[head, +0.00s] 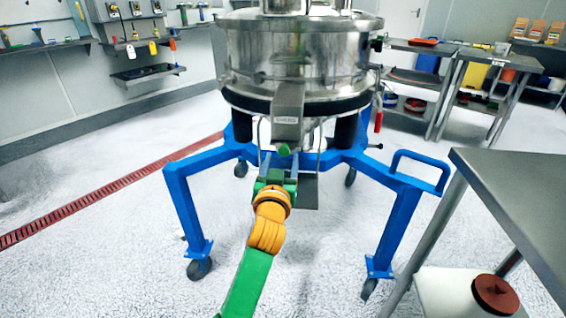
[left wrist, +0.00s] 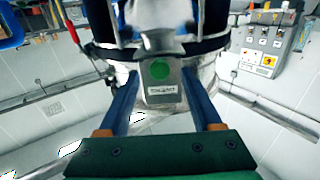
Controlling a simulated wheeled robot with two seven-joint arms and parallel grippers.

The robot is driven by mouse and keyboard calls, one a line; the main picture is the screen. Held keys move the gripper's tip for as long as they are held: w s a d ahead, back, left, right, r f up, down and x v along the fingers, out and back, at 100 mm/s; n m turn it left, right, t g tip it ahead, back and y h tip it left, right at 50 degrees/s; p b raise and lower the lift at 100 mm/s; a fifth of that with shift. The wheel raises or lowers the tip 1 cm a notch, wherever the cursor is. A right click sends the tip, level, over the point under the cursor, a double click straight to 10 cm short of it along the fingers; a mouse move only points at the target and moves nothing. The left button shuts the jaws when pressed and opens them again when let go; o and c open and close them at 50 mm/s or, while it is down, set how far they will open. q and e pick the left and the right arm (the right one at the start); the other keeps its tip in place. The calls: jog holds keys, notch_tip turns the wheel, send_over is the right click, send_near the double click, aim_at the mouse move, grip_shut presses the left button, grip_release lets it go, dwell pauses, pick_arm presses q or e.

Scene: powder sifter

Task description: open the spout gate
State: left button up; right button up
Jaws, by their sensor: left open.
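The powder sifter (head: 300,55) is a round steel drum on a blue wheeled frame (head: 205,158). Its grey spout (head: 289,98) slopes down at the front and carries a small label. A green round knob (head: 284,150) shows at the spout's lower end; it also shows in the left wrist view (left wrist: 158,70), above the label (left wrist: 162,89). My left gripper (head: 281,164) is just below the spout end, pointing up at it. In the left wrist view its blue fingers (left wrist: 159,76) are open, one on each side of the knob and label. I cannot tell whether they touch anything. My right gripper is out of view.
A steel table (head: 520,195) stands close at the right, with a red-lidded container (head: 495,296) on its lower shelf. A red handle (head: 378,121) hangs at the drum's right. Blue frame legs flank my left arm. The floor at the left is clear.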

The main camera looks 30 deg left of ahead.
pick_arm(q)
jog(key=x, duration=0.2)
jog(key=shift+w+a, duration=0.2)
jog(key=shift+w, duration=0.1)
grip_shut()
dwell(1.2)
